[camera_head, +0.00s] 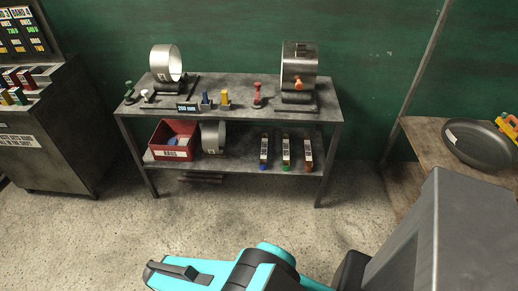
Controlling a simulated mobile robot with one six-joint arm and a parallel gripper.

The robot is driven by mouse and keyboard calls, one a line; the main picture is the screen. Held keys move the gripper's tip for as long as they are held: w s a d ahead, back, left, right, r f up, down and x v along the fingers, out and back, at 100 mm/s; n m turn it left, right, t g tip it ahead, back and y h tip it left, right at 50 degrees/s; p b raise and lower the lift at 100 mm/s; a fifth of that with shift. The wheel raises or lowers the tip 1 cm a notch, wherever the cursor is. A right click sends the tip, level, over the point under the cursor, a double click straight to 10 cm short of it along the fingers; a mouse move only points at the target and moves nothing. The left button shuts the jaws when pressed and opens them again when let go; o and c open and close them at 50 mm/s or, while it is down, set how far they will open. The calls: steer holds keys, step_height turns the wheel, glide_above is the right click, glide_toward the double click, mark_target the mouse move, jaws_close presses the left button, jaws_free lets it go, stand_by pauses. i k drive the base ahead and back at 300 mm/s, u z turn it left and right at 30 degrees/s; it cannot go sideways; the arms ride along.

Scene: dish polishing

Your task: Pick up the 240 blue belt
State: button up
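Three narrow labelled pieces stand side by side on the lower shelf. The leftmost piece (264,149) has a blue end; the others have a green end (285,152) and an orange-red end (308,153). Their print is too small to read, so I cannot tell which thing is the 240 blue belt. A red bin (161,147) to their left holds something bluish. The end of my teal and dark arm, apparently my gripper (172,271), is low in the picture, in front of and apart from the shelves. Its fingers are not clear.
The metal table (225,83) carries a pale ring (165,64), a metal drum (299,66) and small coloured clamps. A cabinet (45,135) with coloured boxes stands left. A bench (432,136) with a dark pan (479,144) stands right. Concrete floor before the table is clear.

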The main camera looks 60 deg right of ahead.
mark_target(264, 137)
steer(key=z, duration=0.15)
steer(key=i, duration=0.85)
steer(key=z, duration=0.6)
steer(key=i, duration=0.55)
steer(key=z, duration=0.25)
